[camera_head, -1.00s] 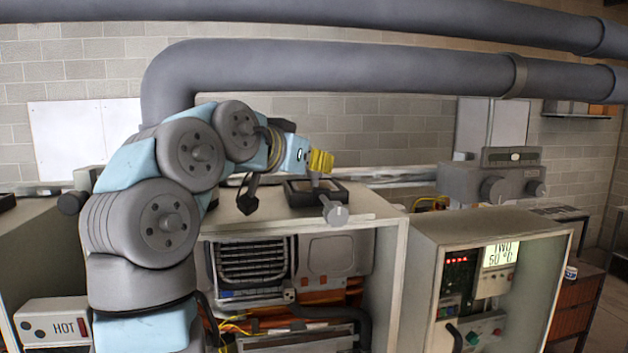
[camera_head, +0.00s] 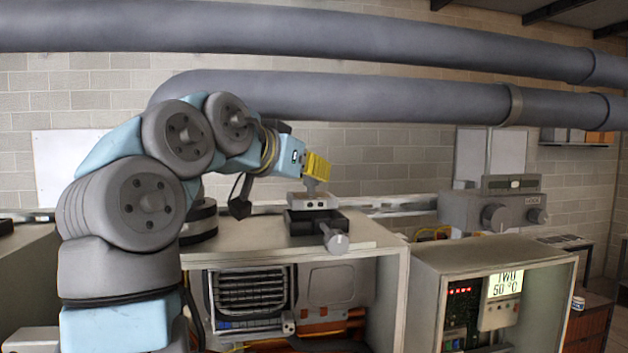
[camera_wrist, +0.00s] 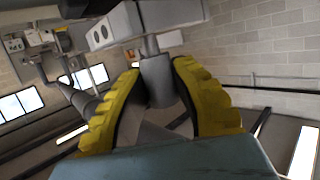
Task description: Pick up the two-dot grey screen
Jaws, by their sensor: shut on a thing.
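The two-dot grey screen (camera_head: 312,202) is a small light grey block with two dark dots on its front. It shows right above a dark holder (camera_head: 318,229) on top of the open cabinet; I cannot tell whether they touch. My gripper (camera_head: 317,169) has yellow fingers and is above the screen, shut on its grey stem. In the wrist view, the yellow fingers of my gripper (camera_wrist: 157,85) close on both sides of the grey stem, and the two-dotted end of the screen (camera_wrist: 104,33) shows beyond them.
A grey knob (camera_head: 336,241) sticks out at the holder's front. The open cabinet (camera_head: 390,252) has a heater unit inside. A grey device with knobs (camera_head: 495,205) stands behind the right cabinet (camera_head: 430,262). A thick pipe (camera_head: 400,95) runs above the arm.

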